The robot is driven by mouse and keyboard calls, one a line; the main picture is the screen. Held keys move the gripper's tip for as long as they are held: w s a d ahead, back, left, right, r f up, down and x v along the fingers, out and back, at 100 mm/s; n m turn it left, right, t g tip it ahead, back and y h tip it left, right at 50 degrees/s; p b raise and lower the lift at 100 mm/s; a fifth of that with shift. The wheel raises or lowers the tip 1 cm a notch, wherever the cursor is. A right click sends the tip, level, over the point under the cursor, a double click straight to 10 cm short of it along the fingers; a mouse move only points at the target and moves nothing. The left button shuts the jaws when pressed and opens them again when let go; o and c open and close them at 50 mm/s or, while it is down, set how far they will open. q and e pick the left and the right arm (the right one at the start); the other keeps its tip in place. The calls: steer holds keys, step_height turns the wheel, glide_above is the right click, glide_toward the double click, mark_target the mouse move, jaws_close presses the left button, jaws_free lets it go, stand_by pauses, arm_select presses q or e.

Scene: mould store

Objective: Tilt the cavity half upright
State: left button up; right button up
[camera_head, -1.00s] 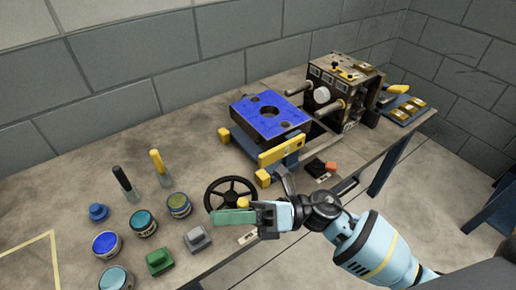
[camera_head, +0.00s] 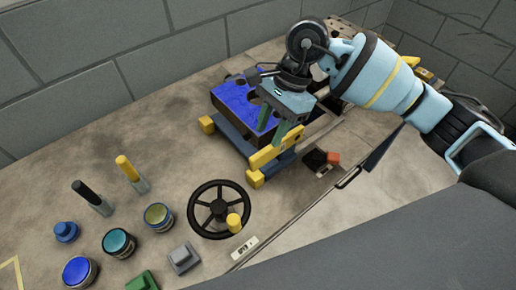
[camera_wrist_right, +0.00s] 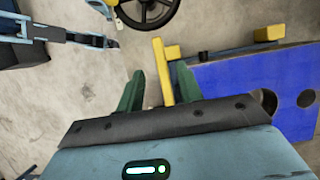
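The cavity half, a block with a bright blue top (camera_head: 230,101), lies flat on its dark blue tilting stand with yellow end blocks. A hole in its face shows in the right wrist view (camera_wrist_right: 245,85). My right gripper (camera_head: 277,129) is over its right part, pointing down, and hides much of it. Its green fingers (camera_wrist_right: 157,88) are apart, with a yellow bar (camera_wrist_right: 163,70) of the stand appearing between them in the right wrist view. I cannot tell if they touch it. A black handwheel (camera_head: 220,209) with a yellow knob is at the stand's front left.
A small orange-and-black item (camera_head: 320,160) is right of the stand. My right arm hides most of the machine behind. The back-left bench is clear.

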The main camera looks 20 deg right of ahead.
mark_target(260, 153)
steer(key=shift+s+a+f, duration=0.2)
steer(key=shift+a+f, duration=0.05)
steer(key=shift+f, duration=0.3)
steer(key=x, duration=0.6)
steer(key=shift+a+f, duration=0.15)
steer(key=shift+f, duration=0.15)
jaws_close()
